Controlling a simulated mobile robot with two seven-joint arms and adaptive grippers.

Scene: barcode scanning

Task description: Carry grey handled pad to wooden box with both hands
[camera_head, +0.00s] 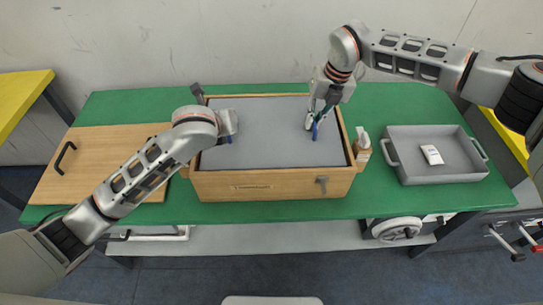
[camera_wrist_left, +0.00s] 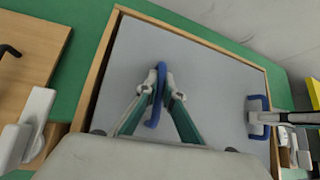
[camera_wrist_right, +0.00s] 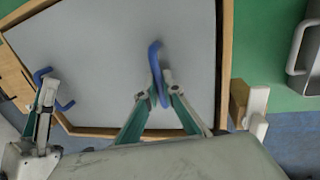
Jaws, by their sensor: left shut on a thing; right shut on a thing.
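The grey pad (camera_head: 262,118) with two blue handles lies within the rim of the wooden box (camera_head: 272,184), filling most of its opening. How deep it sits I cannot tell. My left gripper (camera_wrist_left: 160,85) is shut on the pad's left blue handle (camera_wrist_left: 154,110). In the head view my left wrist hides most of that handle. My right gripper (camera_wrist_right: 157,88) is shut on the right blue handle (camera_wrist_right: 155,62), which also shows in the head view (camera_head: 315,131). The left wrist view also shows the right gripper at its handle, at the right.
A wooden lid-like board (camera_head: 103,160) with a black handle lies left of the box on the green table (camera_head: 270,211). A grey tray (camera_head: 440,178) holding a small white item (camera_head: 432,154) stands at the right.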

